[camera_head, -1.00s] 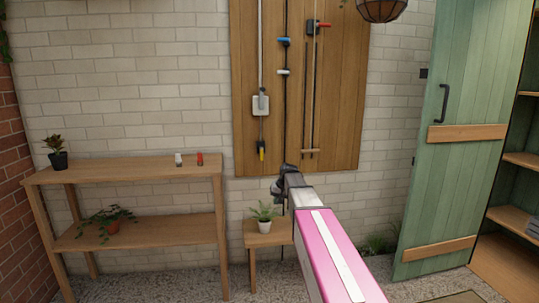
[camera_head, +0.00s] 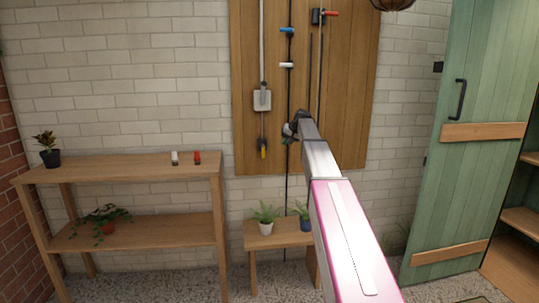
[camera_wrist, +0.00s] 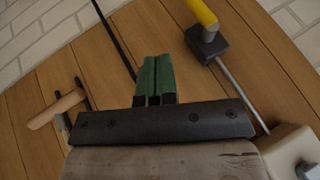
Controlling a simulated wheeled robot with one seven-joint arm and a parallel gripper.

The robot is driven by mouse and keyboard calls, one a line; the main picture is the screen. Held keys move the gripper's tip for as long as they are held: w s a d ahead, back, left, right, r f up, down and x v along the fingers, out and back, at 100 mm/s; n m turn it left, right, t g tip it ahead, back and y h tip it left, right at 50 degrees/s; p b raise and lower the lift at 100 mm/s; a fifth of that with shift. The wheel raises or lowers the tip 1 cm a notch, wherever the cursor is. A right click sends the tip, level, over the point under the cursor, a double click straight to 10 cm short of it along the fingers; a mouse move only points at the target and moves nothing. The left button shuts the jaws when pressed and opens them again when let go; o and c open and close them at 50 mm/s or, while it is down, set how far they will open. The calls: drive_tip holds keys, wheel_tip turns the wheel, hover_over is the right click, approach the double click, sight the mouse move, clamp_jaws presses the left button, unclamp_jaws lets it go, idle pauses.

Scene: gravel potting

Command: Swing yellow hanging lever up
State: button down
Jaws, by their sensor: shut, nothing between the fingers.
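The yellow lever (camera_head: 263,153) hangs down at the lower end of a thin rod, below a pale switch box (camera_head: 262,101) on the wooden wall board (camera_head: 345,120). In the wrist view the yellow handle (camera_wrist: 202,12) shows at the top right, joined to a dark block (camera_wrist: 207,45) on a metal rod. My gripper (camera_head: 291,128) is to the right of the lever in the head view, in front of the board. In the wrist view its green fingers (camera_wrist: 155,78) are together and empty, apart from the lever.
A blue handle (camera_head: 287,30), a white handle (camera_head: 286,65) and a red handle (camera_head: 331,14) are higher on the board. A wooden peg (camera_wrist: 56,109) shows in the wrist view. Potted plants (camera_head: 265,214) stand on a low bench (camera_head: 262,236) below. A shelf (camera_head: 120,168) stands left.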

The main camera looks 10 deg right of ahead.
sight(263, 152)
drive_tip(key=w+a+f, duration=0.5)
drive_tip(key=a+f, duration=0.2)
drive_tip(key=f, duration=0.1)
drive_tip(key=shift+w+a, duration=0.2)
drive_tip(key=shift+a, duration=0.2)
